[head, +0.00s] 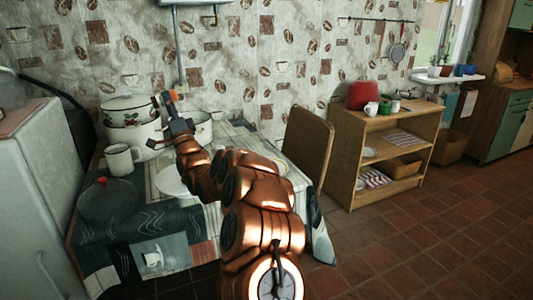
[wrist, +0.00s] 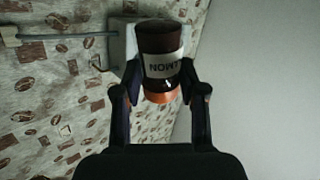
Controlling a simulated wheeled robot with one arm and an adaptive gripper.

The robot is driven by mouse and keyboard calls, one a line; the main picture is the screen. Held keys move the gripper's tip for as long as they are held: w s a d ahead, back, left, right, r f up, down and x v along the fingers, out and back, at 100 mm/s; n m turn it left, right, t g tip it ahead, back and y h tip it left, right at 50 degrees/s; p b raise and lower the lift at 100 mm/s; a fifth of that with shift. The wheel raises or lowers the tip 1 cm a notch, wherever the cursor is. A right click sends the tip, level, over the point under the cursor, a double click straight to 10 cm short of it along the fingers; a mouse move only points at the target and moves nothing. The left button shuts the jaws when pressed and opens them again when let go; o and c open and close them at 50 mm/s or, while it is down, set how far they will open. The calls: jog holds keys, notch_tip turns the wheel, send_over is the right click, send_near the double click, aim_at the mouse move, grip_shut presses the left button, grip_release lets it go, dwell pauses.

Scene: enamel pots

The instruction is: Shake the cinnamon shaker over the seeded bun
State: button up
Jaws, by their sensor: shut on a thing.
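My gripper (wrist: 160,92) is shut on the cinnamon shaker (wrist: 162,65), a dark brown cylinder with a pale label and an orange end. In the wrist view the label letters are upside down, and the orange end faces my palm. In the head view my gripper (head: 168,108) is raised over the back of the table, beside the pots. The shaker is small and hard to make out there. I cannot make out the seeded bun in either view. My arm hides part of the table and of a white plate (head: 171,181).
A chair (head: 308,140) stands at the table's right. A wooden shelf unit (head: 383,150) is beyond it. The patterned wall is close behind.

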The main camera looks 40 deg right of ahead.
jog(key=s+d+f+m+g+h+b, duration=0.3)
jog(key=d+f+m+b, duration=0.3)
jog(key=d, duration=0.4)
jog(key=s+d+f+m+g+h+b, duration=0.2)
jog(key=s+d+f+m+h+b, duration=0.1)
jog(key=d+f+m+b, duration=0.4)
jog(key=s+d+f+m+g+h+b, duration=0.3)
jog(key=s+d+f+m+h+b, duration=0.1)
jog(key=d+m+b, duration=0.6)
jog(key=s+d+f+b, duration=0.1)
jog(key=d+f+b, duration=0.1)
jog(key=d, duration=0.1)
jog(key=shift+s+d+f+g, duration=0.15)
jog(key=shift+s+g, duration=0.15)
jog(key=shift+s, duration=0.05)
jog(key=shift+f, duration=0.1)
jog(key=shift+f+b, duration=1.6)
jog(key=shift+f, duration=1.2)
jog(key=shift+f, duration=0.3)
jog(key=shift+r, duration=0.3)
